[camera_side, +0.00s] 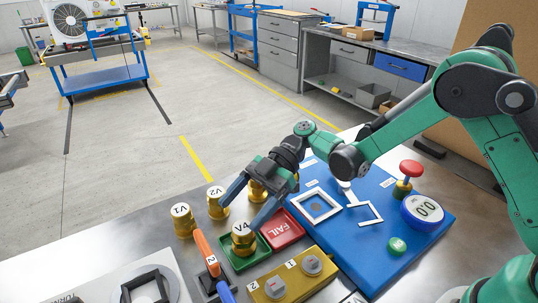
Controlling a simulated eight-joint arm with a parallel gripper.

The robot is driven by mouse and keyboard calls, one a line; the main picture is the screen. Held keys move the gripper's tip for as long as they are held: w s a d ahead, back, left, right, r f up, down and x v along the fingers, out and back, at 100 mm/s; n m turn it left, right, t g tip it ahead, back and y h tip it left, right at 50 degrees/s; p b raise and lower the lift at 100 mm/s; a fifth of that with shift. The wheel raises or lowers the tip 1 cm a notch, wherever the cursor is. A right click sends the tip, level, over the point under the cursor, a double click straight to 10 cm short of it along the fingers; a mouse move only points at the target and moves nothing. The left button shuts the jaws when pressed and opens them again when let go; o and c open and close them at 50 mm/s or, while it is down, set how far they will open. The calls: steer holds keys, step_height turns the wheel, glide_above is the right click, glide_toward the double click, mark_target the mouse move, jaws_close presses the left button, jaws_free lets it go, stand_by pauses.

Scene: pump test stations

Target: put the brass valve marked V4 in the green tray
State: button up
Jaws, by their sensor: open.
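The brass valve marked V4 (243,241) stands upright with its white-labelled top facing up. It appears to stand in the green tray (247,263), whose green shows on both sides of its base. My gripper (240,214) is open, with its two fingers spread apart, just behind and above V4. The right finger's tip is close to V4's top; I cannot tell whether they touch. Nothing shows held between the fingers. Another brass valve (257,191) is partly hidden behind the gripper, and its mark cannot be read.
Brass valves V1 (183,221) and V2 (217,204) stand to the left. The red FAIL tray (282,229) adjoins the green tray. An orange-handled item (206,252) is left of V4; a yellow two-knob box (292,277) is in front. A blue pump board (385,245) lies right.

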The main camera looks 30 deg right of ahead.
step_height(320, 180, up, 5)
steer(key=shift+f, duration=0.2)
steer(key=r+m+t+h, duration=0.1)
steer(key=m, duration=0.1)
steer(key=m+t+h, duration=0.5)
steer(key=m+h, duration=0.1)
steer(key=m, duration=0.5)
glide_toward(247, 223)
step_height(247, 223, up, 2)
steer(key=s+d, duration=0.1)
steer(key=d, duration=0.2)
steer(key=s+d+m+t+h, duration=0.4)
steer(key=d+m+h, duration=0.2)
steer(key=d+m, duration=0.2)
steer(key=shift+s+d+t, duration=0.15)
steer(key=shift+d+t, duration=0.25)
steer(key=shift+d, duration=0.25)
